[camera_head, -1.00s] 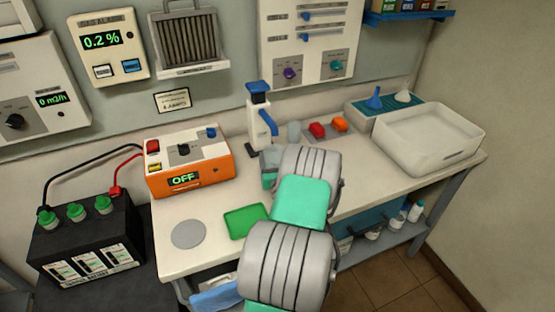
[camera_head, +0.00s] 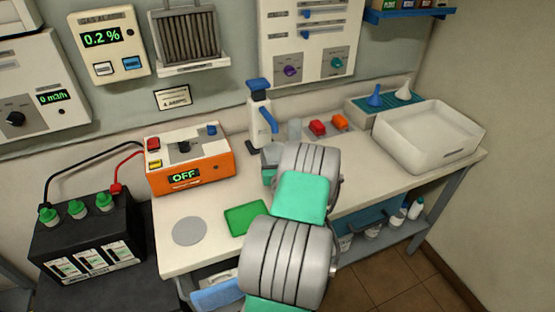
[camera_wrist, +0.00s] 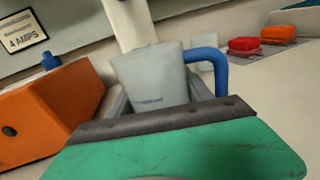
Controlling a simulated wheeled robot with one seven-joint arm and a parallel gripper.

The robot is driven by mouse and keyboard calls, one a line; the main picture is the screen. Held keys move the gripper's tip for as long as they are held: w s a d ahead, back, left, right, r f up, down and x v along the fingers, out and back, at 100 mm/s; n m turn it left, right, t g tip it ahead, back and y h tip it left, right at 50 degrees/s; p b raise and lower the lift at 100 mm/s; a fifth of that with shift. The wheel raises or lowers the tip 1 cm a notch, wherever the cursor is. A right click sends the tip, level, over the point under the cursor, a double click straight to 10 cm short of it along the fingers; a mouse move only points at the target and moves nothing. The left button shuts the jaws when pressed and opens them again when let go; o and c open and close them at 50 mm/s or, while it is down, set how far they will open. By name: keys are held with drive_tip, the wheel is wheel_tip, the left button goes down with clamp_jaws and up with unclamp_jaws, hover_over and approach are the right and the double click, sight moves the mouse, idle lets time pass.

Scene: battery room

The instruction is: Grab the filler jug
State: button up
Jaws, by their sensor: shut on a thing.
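In the head view my grey and green arm hides most of the gripper. A small dark patch lies below the jug's lower left edge. The contact points are partly hidden.
An orange charger (camera_head: 188,165) reading OFF stands left of the jug. A green tray (camera_head: 246,219) and a grey disc (camera_head: 189,231) lie in front. Red and orange pieces (camera_head: 318,127) and a white basin (camera_head: 432,153) are to the right. A black battery (camera_head: 85,242) is at left.

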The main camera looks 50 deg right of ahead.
sight(273, 146)
drive_tip(key=shift+r, duration=1.8)
drive_tip(key=shift+s+a+f, duration=0.15)
drive_tip(key=shift+s+a, duration=0.05)
drive_tip(key=shift+s, duration=0.1)
drive_tip(key=b+v, duration=0.4)
drive_tip(key=v, duration=1.1)
drive_tip(key=shift+s+a, duration=0.1)
drive_tip(key=shift+s, duration=0.1)
drive_tip(key=shift+b+v, duration=0.45)
drive_tip(key=shift+v, duration=0.45)
drive_tip(key=shift+a, duration=0.15)
